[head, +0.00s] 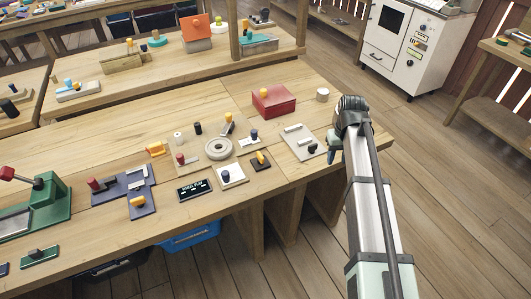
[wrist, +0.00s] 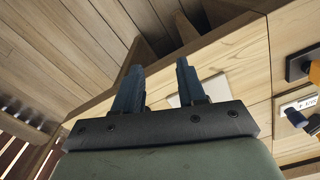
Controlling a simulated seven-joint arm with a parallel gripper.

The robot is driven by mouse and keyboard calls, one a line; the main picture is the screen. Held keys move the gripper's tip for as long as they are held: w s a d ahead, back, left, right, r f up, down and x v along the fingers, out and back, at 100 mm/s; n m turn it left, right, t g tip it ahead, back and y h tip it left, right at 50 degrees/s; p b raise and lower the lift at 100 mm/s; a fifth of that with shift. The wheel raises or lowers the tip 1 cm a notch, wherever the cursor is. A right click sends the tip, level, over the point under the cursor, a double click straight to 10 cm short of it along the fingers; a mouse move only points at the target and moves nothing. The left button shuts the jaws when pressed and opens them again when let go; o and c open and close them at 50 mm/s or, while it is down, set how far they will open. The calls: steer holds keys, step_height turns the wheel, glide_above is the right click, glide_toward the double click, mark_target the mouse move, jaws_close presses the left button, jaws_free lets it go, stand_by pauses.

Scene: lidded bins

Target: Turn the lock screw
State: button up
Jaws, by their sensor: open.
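My gripper (head: 334,150) hangs at the right end of the wooden workbench, beside a grey plate (head: 307,151) with pale bars and a dark knob. In the wrist view its two dark fingers (wrist: 158,74) are apart with nothing between them. I cannot tell which fitting is the lock screw. Small knobbed fittings left of my gripper include an orange knob (head: 261,157) on a dark plate and a blue knob (head: 226,176) on a white plate. An orange knob (wrist: 315,72) and a blue knob (wrist: 297,117) also show at the wrist view's right edge.
A red box (head: 274,104) with a yellow knob and a white cylinder (head: 322,95) stand behind. A grey ring (head: 218,149) and a black label plate (head: 194,190) lie left. A green press (head: 45,205) stands far left. Open floor lies right of the bench.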

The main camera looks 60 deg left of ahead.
steer(key=s+a+r+n, duration=0.2)
steer(key=s+a+r, duration=0.3)
steer(key=s+a, duration=0.45)
steer(key=n, duration=0.2)
glide_toward(260, 154)
step_height(260, 154, down, 9)
steer(key=shift+f, duration=0.1)
jaws_close()
